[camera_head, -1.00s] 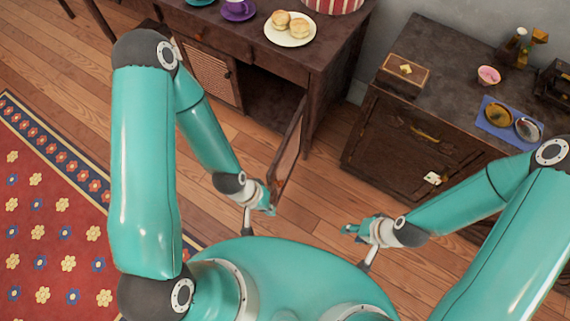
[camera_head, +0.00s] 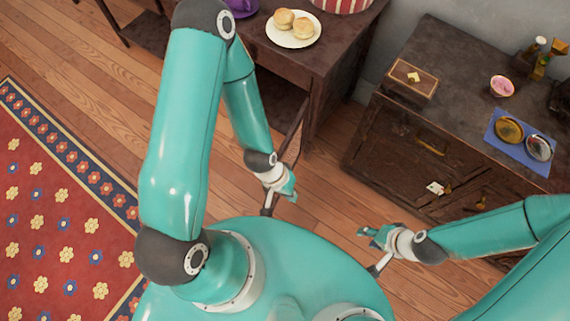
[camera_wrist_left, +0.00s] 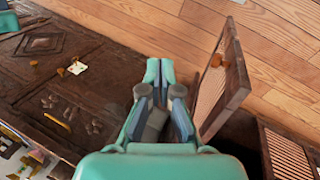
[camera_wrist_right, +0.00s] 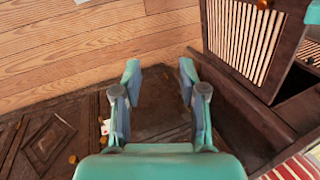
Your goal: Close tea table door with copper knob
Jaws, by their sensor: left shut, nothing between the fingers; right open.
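The dark wood tea table (camera_head: 335,58) is at the top of the head view. Its door (camera_head: 297,130) stands open, partly hidden by my left arm. In the left wrist view the door (camera_wrist_left: 237,75) is right of the fingers, with its slatted panel and copper knob (camera_wrist_left: 216,60). The right wrist view shows the slatted door (camera_wrist_right: 240,35) with a knob (camera_wrist_right: 263,4) at the top edge. My left gripper (camera_head: 291,190) is shut and empty, near the door's free end; contact cannot be told. My right gripper (camera_head: 368,234) is open and empty, apart from the door.
A dark cabinet (camera_head: 415,150) stands to the right, with a wooden box (camera_head: 413,78), pink bowl (camera_head: 502,85) and blue tray (camera_head: 496,145) on top. A plate of buns (camera_head: 300,42) stands on the tea table. Bare wood floor (camera_head: 335,185) lies between the furniture.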

